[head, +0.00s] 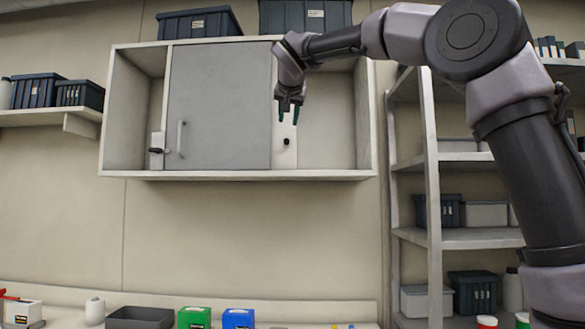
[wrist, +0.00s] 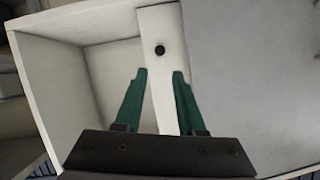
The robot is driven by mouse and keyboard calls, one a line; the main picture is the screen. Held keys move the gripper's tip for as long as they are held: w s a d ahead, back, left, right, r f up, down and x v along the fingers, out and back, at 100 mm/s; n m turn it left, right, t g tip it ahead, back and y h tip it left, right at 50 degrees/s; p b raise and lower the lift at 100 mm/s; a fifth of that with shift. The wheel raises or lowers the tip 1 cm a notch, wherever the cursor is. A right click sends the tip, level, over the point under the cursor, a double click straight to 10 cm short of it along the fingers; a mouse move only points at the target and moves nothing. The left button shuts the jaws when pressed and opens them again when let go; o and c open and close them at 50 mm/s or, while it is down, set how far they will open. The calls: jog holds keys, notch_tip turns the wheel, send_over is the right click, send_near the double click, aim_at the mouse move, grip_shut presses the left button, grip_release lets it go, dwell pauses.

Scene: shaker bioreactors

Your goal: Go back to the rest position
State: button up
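My gripper (head: 288,112) hangs fingers-down in front of the wall cabinet (head: 240,174), near its right half. The fingers look apart from the knob, though the exact distance is hard to tell. My arm reaches in from the right side of the head view.
The cabinet's grey sliding door (head: 220,105) covers its middle, with open compartments at both sides. Dark bins (head: 305,16) stand on top. A metal shelf rack (head: 432,180) stands at right, behind my arm. Below, a counter holds a green box (head: 194,318) and a blue box (head: 238,318).

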jog(key=s+d+f+g, duration=0.2)
jog(key=s+d+f, duration=0.3)
jog(key=d, duration=0.5)
jog(key=s+d+f+g, duration=0.2)
jog(key=s+d+f, duration=0.1)
jog(key=d+f, duration=0.5)
jog(key=s+d+f+m+g, duration=0.1)
jog(key=s+d+f, duration=0.4)
jog(key=s+f, duration=0.5)
jog(key=s+d+f+m+g, duration=0.1)
jog(key=s+d+f, duration=0.5)
jog(key=s+f, duration=0.5)
jog(key=shift+s+d+f+y, duration=0.2)
jog(key=shift+s+d+y, duration=0.1)
jog(key=shift+s, duration=0.05)
